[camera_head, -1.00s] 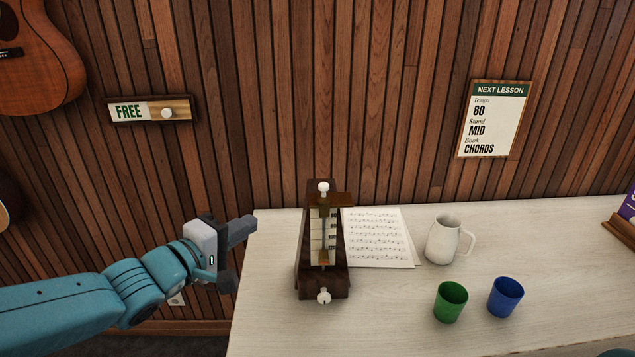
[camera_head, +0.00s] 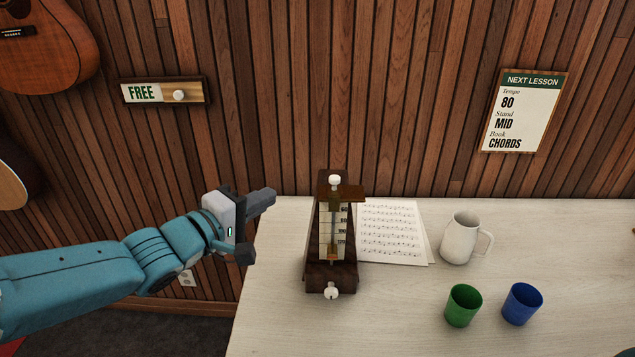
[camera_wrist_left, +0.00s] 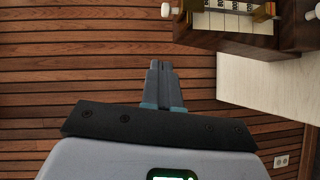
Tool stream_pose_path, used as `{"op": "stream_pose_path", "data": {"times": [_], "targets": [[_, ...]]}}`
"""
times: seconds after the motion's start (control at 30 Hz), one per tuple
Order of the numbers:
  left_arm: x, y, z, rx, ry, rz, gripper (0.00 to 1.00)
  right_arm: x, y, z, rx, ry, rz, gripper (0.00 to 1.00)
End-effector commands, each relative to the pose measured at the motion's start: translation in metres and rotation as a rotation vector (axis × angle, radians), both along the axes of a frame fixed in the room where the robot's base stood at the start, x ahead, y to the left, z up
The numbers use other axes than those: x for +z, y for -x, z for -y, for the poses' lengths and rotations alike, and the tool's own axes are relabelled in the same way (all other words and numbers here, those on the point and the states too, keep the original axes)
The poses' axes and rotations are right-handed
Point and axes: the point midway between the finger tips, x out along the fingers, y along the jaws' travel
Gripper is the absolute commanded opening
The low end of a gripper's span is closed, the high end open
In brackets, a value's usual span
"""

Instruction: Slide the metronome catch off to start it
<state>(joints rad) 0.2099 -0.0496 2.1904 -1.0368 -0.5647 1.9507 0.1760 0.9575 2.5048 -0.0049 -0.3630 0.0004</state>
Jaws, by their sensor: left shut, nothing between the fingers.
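The metronome (camera_head: 331,277) is a dark wooden pyramid standing upright on the pale table. It has a numbered scale, a pendulum rod, a white knob (camera_head: 334,180) at the top and another white knob (camera_head: 331,292) low on the front. A small wooden bar (camera_head: 352,192) juts right near its top; I cannot tell whether it is the catch. My left gripper (camera_head: 268,195) is left of the metronome, apart from it, shut and empty. In the left wrist view the closed fingers (camera_wrist_left: 162,78) point toward the metronome (camera_wrist_left: 235,44), partly cut off at the upper right. My right gripper is not seen.
Sheet music (camera_head: 393,232) lies right of the metronome. A white mug (camera_head: 459,240), a green cup (camera_head: 463,307) and a blue cup (camera_head: 521,304) stand farther right. The plank wall behind carries a FREE sign (camera_head: 142,92) and a lesson board (camera_head: 522,112).

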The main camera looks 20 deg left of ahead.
Motion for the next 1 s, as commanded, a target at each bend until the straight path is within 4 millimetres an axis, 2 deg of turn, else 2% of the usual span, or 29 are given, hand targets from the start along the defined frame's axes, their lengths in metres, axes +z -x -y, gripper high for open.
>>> {"op": "stream_pose_path", "data": {"times": [0.47, 0.6, 0.7, 1.0], "targets": [[-0.014, -0.093, 0.038, -0.005, -0.001, -0.001, 0.0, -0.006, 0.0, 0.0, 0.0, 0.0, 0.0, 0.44], [-0.017, -0.1, 0.057, -0.005, 0.0, -0.002, 0.0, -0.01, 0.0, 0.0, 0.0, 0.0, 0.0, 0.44], [-0.017, -0.104, 0.064, -0.002, -0.001, 0.0, 0.0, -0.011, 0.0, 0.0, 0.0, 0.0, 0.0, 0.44], [-0.018, -0.106, 0.069, -0.001, -0.001, -0.001, 0.0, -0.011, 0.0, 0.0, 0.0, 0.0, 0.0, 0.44]]}}
